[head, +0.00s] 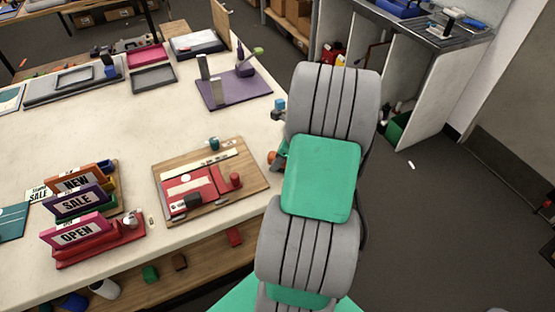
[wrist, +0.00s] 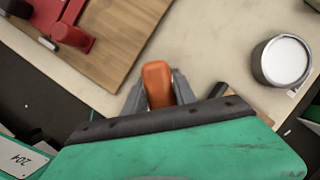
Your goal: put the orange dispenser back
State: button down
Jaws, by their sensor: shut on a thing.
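The orange dispenser (wrist: 157,80) is held between the two grey fingers of my gripper (wrist: 158,92) in the wrist view. The fingers press on its sides, and its lower part is hidden by the gripper body. In the head view a small orange part of the dispenser (head: 272,157) shows at the left edge of my arm, which hides most of my gripper. It is near the table's right edge, right of the wooden board (head: 254,184). I cannot tell whether it touches the table.
The wooden board bears a red tray (head: 205,190). A purple mat (head: 232,92) with upright pieces lies farther back. Sign holders (head: 95,240) stand at the front left. A grey round container with a white top (wrist: 283,60) is at the wrist view's right. Bare tabletop (head: 130,130) lies mid-left.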

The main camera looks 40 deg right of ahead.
jog(key=c, duration=1)
grip_release()
jog(key=b+v, duration=0.1)
jog(key=v, duration=1.1)
jog(key=w+a+r+n+h, duration=0.1)
jog(key=w+a+r+n, duration=0.1)
jog(key=a+n, duration=0.65)
jog(key=w+a+r+n, duration=0.3)
jog(key=a+n, duration=0.4)
jog(key=a, duration=0.2)
jog(key=s+a+n, duration=0.1)
jog(key=a+n, duration=0.3)
jog(key=n, duration=0.1)
jog(key=s+a+n, duration=0.2)
jog(key=a+n, duration=0.2)
jog(key=s+a+n+h, duration=0.1)
jog(key=s+a+n, duration=0.1)
jog(key=a+n, duration=0.2)
jog(key=shift+s+r+n, duration=0.25)
jog(key=shift+r+n, duration=0.1)
jog(key=shift+n, duration=0.5)
